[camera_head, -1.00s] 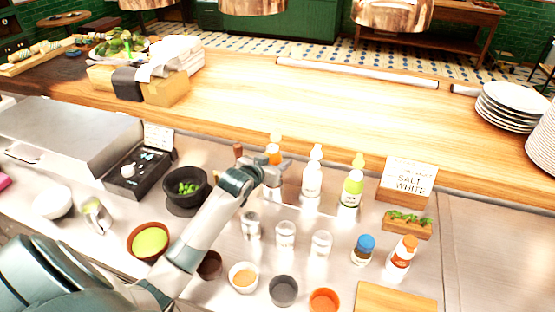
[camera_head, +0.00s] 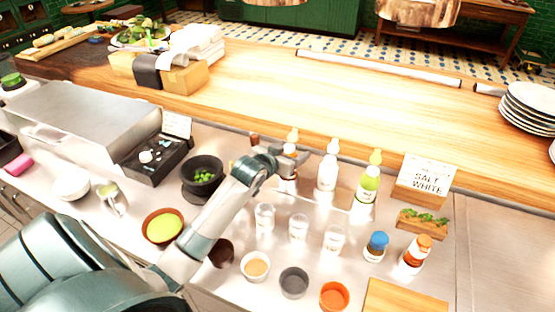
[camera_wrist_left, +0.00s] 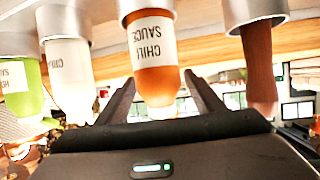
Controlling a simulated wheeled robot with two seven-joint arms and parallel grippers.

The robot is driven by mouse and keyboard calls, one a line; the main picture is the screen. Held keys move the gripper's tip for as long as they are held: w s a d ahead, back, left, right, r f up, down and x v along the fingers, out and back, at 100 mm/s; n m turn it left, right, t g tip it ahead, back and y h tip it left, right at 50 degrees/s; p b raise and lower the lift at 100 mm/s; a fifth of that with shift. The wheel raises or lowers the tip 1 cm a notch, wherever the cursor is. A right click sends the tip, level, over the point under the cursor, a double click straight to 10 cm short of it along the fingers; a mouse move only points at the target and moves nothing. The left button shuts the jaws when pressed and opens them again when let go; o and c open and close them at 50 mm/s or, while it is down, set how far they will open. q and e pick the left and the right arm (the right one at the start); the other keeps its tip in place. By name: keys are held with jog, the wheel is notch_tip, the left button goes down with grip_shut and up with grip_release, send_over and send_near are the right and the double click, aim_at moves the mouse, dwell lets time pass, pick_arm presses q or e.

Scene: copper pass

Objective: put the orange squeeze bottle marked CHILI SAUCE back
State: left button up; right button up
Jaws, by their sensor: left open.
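The orange squeeze bottle (camera_head: 293,136) stands upright at the left of the squeeze bottle row in the head view, partly hidden by my left gripper (camera_head: 290,160). The left wrist view shows the bottle (camera_wrist_left: 155,58) upside down, its label reading CHILI SAUCE and its base end in a round metal holder (camera_wrist_left: 145,8). My left gripper (camera_wrist_left: 163,97) is open, with a finger on each side of the bottle's nozzle end. Gaps show beside the bottle. My right gripper is in neither view.
A white bottle (camera_head: 328,172) and a green bottle (camera_head: 368,183) stand to the right. A brown handled thing (camera_wrist_left: 258,60) is close beside the bottle in the wrist view. Glasses (camera_head: 298,228) stand in front; a dark mortar (camera_head: 203,178) is left.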

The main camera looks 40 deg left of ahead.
pick_arm(q)
jog(key=a+b+v, duration=0.1)
jog(key=b+v, duration=0.1)
jog(key=v, duration=0.9)
jog(key=shift+d, duration=0.45)
dwell(0.7)
